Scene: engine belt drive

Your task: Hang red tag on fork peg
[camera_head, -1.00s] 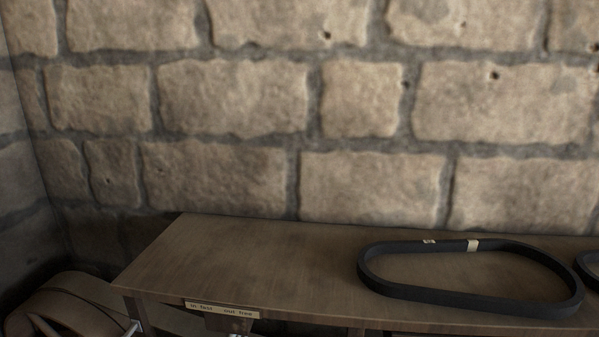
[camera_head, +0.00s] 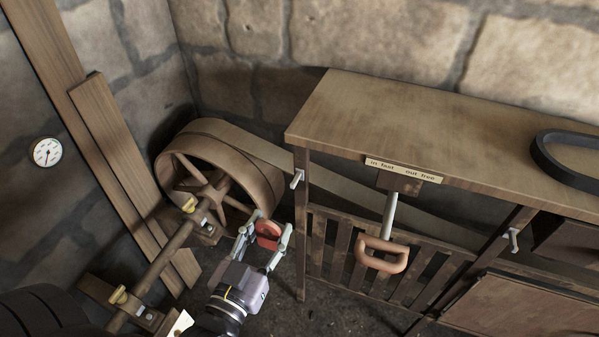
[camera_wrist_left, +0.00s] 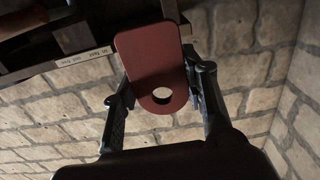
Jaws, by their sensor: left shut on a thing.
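The red tag (camera_head: 268,231) is a flat plate with rounded ends, held between the fingers of my left gripper (camera_head: 270,225). In the left wrist view the tag (camera_wrist_left: 148,55) shows one round hole near the end closer to the gripper. My left gripper (camera_wrist_left: 160,88) is shut on the tag's edges, in front of the wooden pulley, left of the bench. A pale peg (camera_head: 297,179) sticks out of the bench's left leg, up and right of the tag. Another pale peg (camera_head: 513,238) is on a right-hand leg. I cannot tell which is the fork peg. My right gripper is not in view.
The bench (camera_head: 400,115) carries a black belt (camera_head: 565,165) and a label (camera_head: 403,170). A lever with a brown handle (camera_head: 381,253) hangs below it. The wooden pulley (camera_head: 215,175) with its shaft and a flat belt is at left. Planks (camera_head: 115,150) lean on the wall.

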